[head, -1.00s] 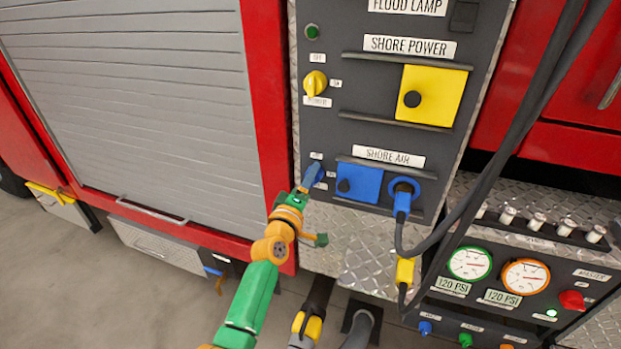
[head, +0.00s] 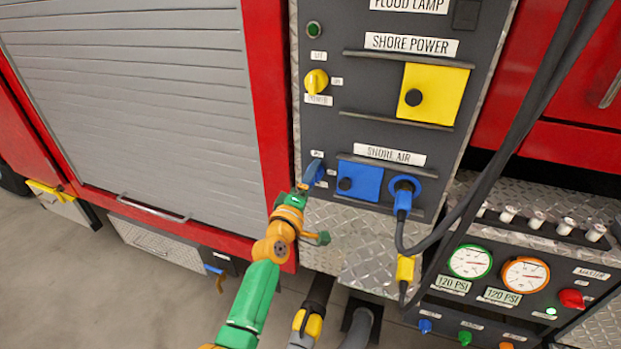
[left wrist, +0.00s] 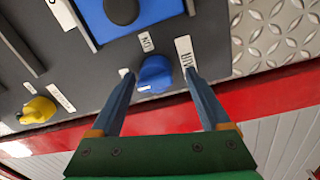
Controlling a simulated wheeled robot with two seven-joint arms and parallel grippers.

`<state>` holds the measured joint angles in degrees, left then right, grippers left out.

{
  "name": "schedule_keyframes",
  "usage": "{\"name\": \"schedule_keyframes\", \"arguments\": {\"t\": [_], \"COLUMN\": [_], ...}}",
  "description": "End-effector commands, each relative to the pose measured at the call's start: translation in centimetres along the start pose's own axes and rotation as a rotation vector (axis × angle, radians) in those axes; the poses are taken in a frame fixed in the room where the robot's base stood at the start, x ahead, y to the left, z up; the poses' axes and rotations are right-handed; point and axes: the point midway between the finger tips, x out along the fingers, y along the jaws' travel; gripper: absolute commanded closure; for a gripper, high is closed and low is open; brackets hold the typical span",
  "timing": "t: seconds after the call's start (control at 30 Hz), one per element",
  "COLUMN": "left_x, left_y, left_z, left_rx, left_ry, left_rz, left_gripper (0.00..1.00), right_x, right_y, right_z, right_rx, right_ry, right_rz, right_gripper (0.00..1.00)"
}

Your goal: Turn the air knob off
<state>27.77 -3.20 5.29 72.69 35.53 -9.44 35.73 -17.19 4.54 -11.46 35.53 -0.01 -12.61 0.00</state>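The blue air knob (left wrist: 155,72) sits on the dark panel beside the blue shore air box and shows large in the left wrist view. A small white mark is on its lower left edge. My left gripper (left wrist: 160,74) is open, with one finger on each side of the knob and a gap showing at both sides. In the head view my left gripper (head: 310,177) reaches the panel at the knob's place, and hand and knob overlap there. My right gripper is in neither view.
A blue box (head: 360,181) and a plugged blue air connector (head: 403,190) lie right of the knob. A yellow power knob (head: 316,79) is above. Black cables (head: 500,150) hang at the right. Gauges (head: 470,262) are lower right.

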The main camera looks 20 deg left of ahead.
Motion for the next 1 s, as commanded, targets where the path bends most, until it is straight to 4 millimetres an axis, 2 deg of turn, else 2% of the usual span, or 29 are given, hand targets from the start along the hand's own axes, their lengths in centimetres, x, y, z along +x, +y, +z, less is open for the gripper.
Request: {"name": "schedule_keyframes", "arguments": {"t": [0.27, 0.7, 1.0], "left_x": [-0.4, -6.7, -7.1], "left_y": [0.3, 0.0, 0.1], "left_z": [-0.1, -0.1, -0.1], "left_rx": [0.000, -0.002, -0.001], "left_ry": [0.002, 0.002, 0.002], "left_rz": [0.005, 0.002, 0.002], "left_gripper": [0.20, 0.20, 0.20], "right_x": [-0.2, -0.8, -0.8], "right_y": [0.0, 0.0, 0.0], "right_z": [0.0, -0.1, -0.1], "right_rx": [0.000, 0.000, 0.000], "right_ry": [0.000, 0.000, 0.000], "right_rz": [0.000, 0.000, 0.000], "right_gripper": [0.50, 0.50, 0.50]}}
